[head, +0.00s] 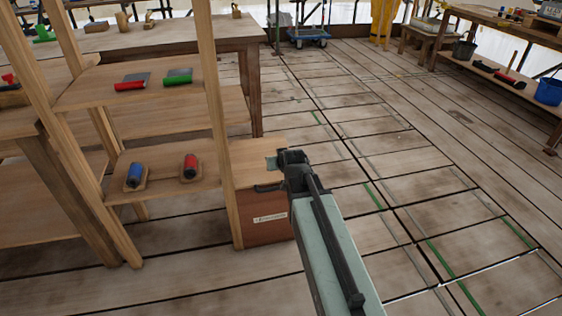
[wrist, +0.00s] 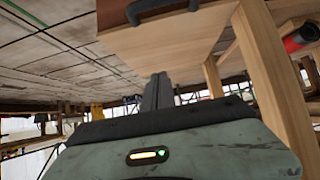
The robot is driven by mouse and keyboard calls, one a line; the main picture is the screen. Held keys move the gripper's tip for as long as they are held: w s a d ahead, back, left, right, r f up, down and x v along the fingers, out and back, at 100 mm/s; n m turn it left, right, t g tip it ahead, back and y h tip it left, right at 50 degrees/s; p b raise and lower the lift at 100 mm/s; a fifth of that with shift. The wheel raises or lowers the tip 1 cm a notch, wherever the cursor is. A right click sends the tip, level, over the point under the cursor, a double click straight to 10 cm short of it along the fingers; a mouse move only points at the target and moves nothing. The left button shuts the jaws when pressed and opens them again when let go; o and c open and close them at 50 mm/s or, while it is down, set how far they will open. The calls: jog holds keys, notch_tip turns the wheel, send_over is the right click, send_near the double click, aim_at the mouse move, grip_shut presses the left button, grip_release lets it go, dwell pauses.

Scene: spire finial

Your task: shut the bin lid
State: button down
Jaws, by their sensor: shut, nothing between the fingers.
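The bin is a brown box with a white label on its front (head: 268,219), low beside the wooden shelf. Its pale wooden lid (head: 250,166) shows above the front, and in the wrist view the lid (wrist: 165,42) fills the top middle. A dark handle (wrist: 160,8) is at the lid's front edge. I cannot tell whether a gap is left under the lid. My gripper (head: 281,160) is at the lid's right side in the head view, its fingers (wrist: 158,80) together and empty. I cannot tell whether they touch the lid. The arm hides the bin's right side.
A wooden shelf post (head: 216,110) stands close left of the bin. The shelves hold a blue roller (head: 134,174), a red roller (head: 190,166) and red- and green-handled tools. The plank floor (head: 400,140) to the right is clear. A bench stands far right.

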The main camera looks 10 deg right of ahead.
aim_at(278, 189)
jog(key=s+f+b, duration=0.1)
jog(key=f+b, duration=0.2)
jog(key=f, duration=0.1)
jog(key=f+b, duration=0.3)
jog(key=s+f+b, duration=0.1)
jog(key=f+b, duration=0.2)
jog(key=f, duration=0.1)
jog(key=shift+s+f, duration=0.35)
jog(key=b, duration=0.1)
jog(key=f+b, duration=0.1)
jog(key=shift+s+a+f+b, duration=0.15)
jog(key=shift+s+b, duration=0.15)
jog(key=shift+s, duration=0.05)
jog(key=shift+w+d, duration=0.1)
jog(key=shift+d, duration=0.1)
jog(key=shift+r, duration=0.3)
